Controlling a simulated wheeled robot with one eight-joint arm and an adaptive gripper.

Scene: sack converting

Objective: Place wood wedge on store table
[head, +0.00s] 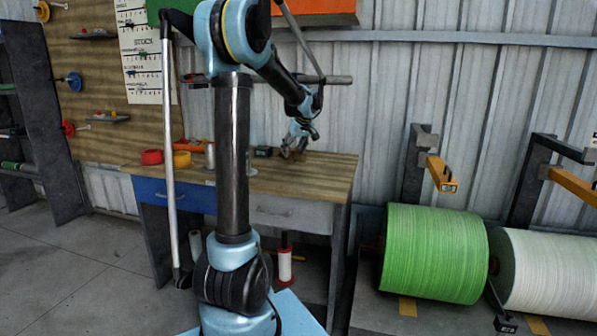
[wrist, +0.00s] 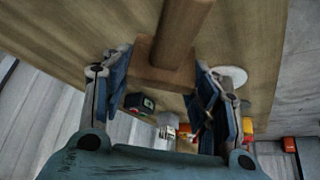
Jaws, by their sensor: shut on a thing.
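The wood wedge (wrist: 165,72) is a brown wooden piece between my fingers in the wrist view, with a thick bar-like part (wrist: 185,28) running toward the top edge. My gripper (wrist: 165,85) is shut on it, a finger on each side. In the head view my gripper (head: 298,143) is low over the right part of the wooden store table (head: 325,170). A small brown shape under it there is too small to read clearly. The table top also fills much of the wrist view (wrist: 60,30). I cannot tell whether the wedge touches the table.
A small dark device (head: 264,151) stands left of my gripper on the table. Red (head: 152,157) and yellow (head: 182,160) rings lie farther left. A corrugated wall is behind. Green (head: 435,252) and white (head: 548,273) rolls stand to the right. The table's right end looks clear.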

